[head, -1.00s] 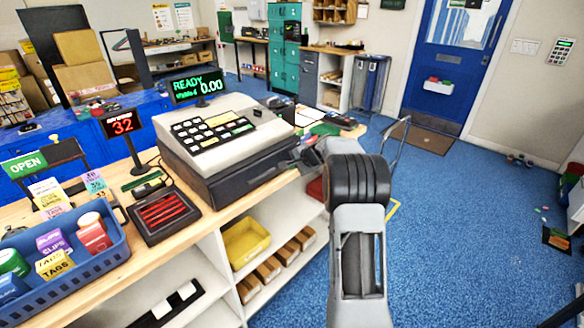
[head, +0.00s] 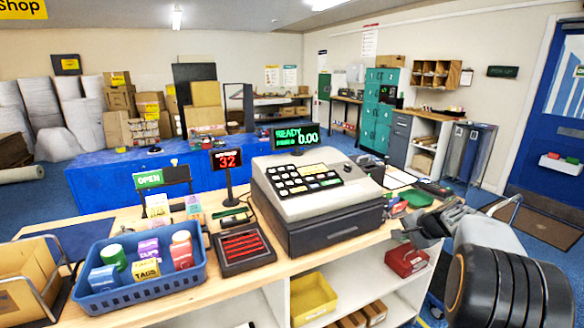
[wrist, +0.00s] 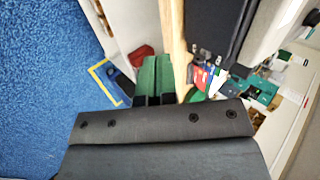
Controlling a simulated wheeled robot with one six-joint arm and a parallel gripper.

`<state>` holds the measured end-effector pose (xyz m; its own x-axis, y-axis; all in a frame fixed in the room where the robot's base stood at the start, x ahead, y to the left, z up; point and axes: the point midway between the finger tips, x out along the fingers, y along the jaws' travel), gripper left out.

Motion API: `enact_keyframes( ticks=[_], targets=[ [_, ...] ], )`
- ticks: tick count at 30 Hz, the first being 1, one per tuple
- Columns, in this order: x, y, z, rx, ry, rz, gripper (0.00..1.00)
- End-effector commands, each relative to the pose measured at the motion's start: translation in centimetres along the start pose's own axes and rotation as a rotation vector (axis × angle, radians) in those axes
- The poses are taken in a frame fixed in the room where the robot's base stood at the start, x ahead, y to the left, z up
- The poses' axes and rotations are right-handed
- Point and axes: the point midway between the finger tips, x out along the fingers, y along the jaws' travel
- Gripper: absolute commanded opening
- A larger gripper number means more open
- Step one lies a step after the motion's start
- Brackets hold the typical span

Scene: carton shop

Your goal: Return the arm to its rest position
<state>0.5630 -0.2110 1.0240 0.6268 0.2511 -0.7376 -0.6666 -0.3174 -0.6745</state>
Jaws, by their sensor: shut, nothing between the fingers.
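My gripper shows in the wrist view (wrist: 158,78) as two green-and-black fingers lying close together, shut with nothing between them. In the head view my arm rises at the lower right, and its gripper end (head: 425,222) is beside the right end of the counter, partly hidden by the arm. The cash register (head: 315,195) stands on the counter to the left of the arm, its display reading READY 0.00.
A blue basket (head: 143,295) of small boxes and bottles and a dark tray (head: 243,246) with red slots stand on the wooden counter. A yellow bin (head: 313,298) and a red box (head: 406,260) sit on the shelf below. Blue floor lies open at the right.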

Motion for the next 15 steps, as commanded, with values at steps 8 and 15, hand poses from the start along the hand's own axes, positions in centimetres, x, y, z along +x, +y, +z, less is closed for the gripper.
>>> enact_keyframes(
  ticks=[8,15],
  targets=[
    [-2.4,7.1,12.3,-0.393,-0.15,0.344,0.0],
    [-7.3,11.1,23.3,-0.848,-0.228,0.516,0.0]
  ],
)
